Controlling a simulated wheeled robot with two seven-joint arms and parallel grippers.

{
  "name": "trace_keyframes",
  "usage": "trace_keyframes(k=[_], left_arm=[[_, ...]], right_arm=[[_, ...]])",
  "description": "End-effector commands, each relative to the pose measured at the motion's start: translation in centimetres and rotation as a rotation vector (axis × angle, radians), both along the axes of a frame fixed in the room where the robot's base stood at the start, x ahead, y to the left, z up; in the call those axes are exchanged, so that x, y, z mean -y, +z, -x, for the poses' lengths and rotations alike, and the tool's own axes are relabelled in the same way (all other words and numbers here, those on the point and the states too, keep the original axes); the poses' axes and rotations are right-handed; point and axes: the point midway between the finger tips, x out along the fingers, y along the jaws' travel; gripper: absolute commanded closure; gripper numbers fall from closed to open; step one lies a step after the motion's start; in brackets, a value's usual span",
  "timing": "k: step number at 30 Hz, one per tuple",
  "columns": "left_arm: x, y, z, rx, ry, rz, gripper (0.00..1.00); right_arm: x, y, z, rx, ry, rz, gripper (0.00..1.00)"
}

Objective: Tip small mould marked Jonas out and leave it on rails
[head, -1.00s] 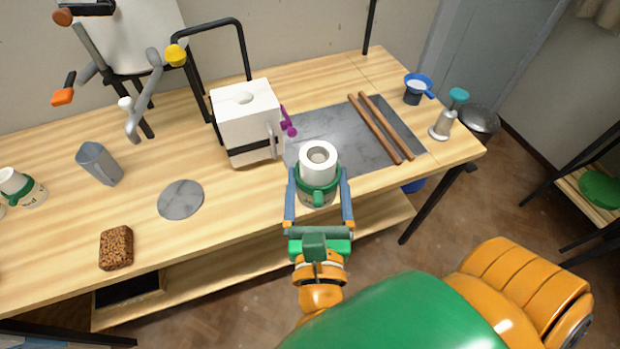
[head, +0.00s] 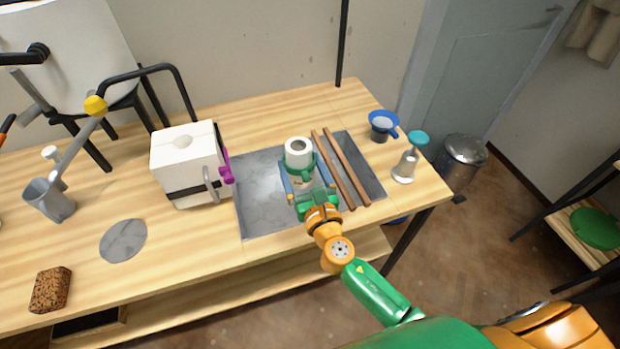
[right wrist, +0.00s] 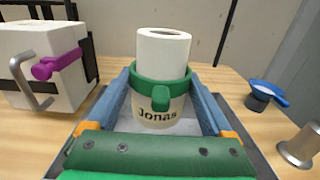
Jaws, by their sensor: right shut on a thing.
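The small mould marked Jonas (right wrist: 158,112) is a cream cylinder with a green band and a white top part with a round opening. It also shows in the head view (head: 299,155). My right gripper (head: 309,188) is shut on it, one blue finger on each side, and holds it upright over the grey tray, left of the rails. I cannot tell if its base touches the tray. The rails (head: 346,170) are two brown wooden bars lying side by side across the right part of the tray (head: 262,215). My left gripper is not in view.
A white block-shaped container (head: 186,165) with a purple clamp stands left of the tray.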

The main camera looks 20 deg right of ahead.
Motion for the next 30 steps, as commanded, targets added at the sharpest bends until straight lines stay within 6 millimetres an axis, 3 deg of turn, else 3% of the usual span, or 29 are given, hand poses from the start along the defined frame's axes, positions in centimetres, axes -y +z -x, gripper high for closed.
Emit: trace_keyframes(k=[5, 11, 24, 26, 30], left_arm=[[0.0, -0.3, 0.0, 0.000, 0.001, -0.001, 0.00], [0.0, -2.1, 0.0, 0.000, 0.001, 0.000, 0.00], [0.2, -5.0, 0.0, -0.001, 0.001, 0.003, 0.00], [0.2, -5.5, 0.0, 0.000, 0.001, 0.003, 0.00], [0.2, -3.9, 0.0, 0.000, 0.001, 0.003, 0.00]], right_arm=[[0.8, -0.6, -1.2, 0.000, 0.016, -0.055, 1.00], [1.4, -1.1, -1.2, -0.007, 0.015, -0.421, 1.00], [4.1, -2.1, -1.2, -0.043, 0.013, -1.911, 1.00], [4.4, -2.2, -1.2, -0.047, 0.012, -2.052, 1.00], [4.9, -1.7, -1.3, -0.059, 0.004, -2.388, 1.00]])
